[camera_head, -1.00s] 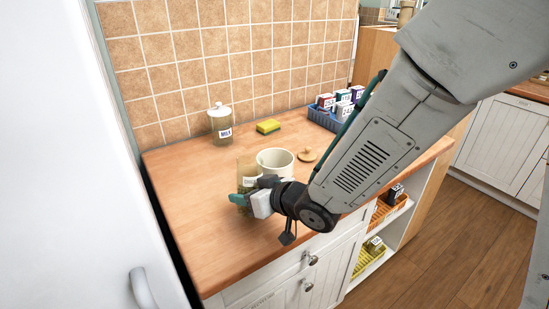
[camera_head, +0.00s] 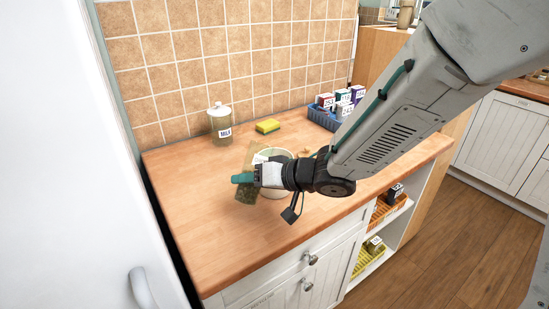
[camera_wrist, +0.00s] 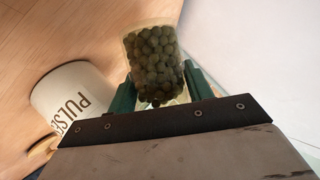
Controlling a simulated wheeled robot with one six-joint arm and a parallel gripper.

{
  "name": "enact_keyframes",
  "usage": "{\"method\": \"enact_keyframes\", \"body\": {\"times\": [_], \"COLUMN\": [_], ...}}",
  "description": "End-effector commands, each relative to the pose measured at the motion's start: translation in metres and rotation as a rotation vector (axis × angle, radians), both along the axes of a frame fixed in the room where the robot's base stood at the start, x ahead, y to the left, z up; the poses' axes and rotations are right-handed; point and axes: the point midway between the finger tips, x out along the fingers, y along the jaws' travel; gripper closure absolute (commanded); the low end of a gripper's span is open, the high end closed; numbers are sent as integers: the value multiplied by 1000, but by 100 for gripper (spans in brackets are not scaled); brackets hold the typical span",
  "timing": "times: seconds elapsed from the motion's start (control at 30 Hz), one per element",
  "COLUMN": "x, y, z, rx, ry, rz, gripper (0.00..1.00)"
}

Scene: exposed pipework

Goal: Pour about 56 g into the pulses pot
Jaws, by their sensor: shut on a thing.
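A clear jar (camera_head: 246,192) with dark green pulses inside is in my gripper (camera_head: 257,178). It is tilted, its top leaning right towards the white pot (camera_head: 277,192). In the wrist view the jar (camera_wrist: 153,55) sits between the green fingers of my gripper (camera_wrist: 161,90), shut on it. The pulses lie inside the jar; I see none falling. The white pot, labelled PULSES, stands open-topped on the worktop just right of the jar, partly hidden by my gripper. It also shows at the left of the wrist view (camera_wrist: 72,98).
A lidded, labelled jar (camera_head: 220,124) and a yellow-green sponge (camera_head: 267,126) stand behind, near the tiled wall. A blue crate (camera_head: 322,119) of small boxes is at the back right. A wooden lid (camera_head: 304,152) is partly hidden by my arm. The worktop's front left (camera_head: 215,235) is clear.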

Motion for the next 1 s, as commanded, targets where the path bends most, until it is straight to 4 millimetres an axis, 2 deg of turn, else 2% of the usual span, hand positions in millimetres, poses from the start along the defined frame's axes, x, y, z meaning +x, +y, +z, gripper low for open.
{"method": "enact_keyframes", "body": {"times": [0.3, 0.6, 0.9, 1.0], "x": [0, -5, -8, -8], "y": [0, 3, 5, 5], "z": [15, 12, 26, 25], "rx": [86, 163, 240, 266], "ry": [141, 272, 398, 444], "rz": [-1, 1, 1, -1], "gripper": [81, 81, 81, 81]}}
